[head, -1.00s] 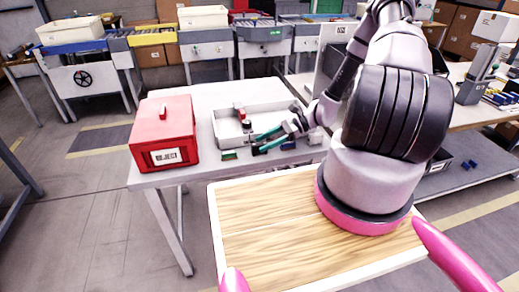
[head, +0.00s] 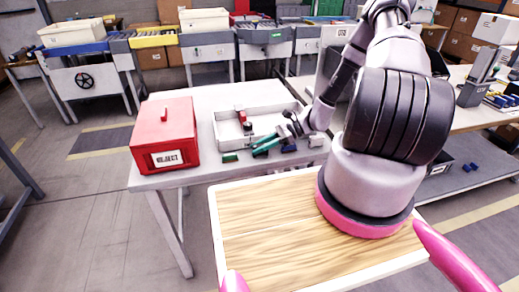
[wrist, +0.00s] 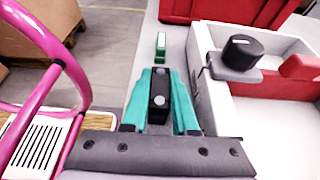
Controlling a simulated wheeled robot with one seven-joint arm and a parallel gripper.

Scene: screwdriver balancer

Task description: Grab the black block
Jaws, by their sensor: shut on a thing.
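The black block (wrist: 158,95) is a small dark block with a light grey spot on its top, seen in the wrist view. It sits between the two teal fingers of my gripper (wrist: 160,90), which are shut on it. In the head view my gripper (head: 266,145) is low at the front of the white table (head: 190,98), beside the tray. The block is hard to make out there, and I cannot tell whether it touches the table.
A green block (wrist: 160,47) lies just beyond the fingertips. The white tray (wrist: 216,110) at right holds a black knob-like part (wrist: 243,50) and a red part (wrist: 303,67). A red reject box (head: 163,135) stands at left.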

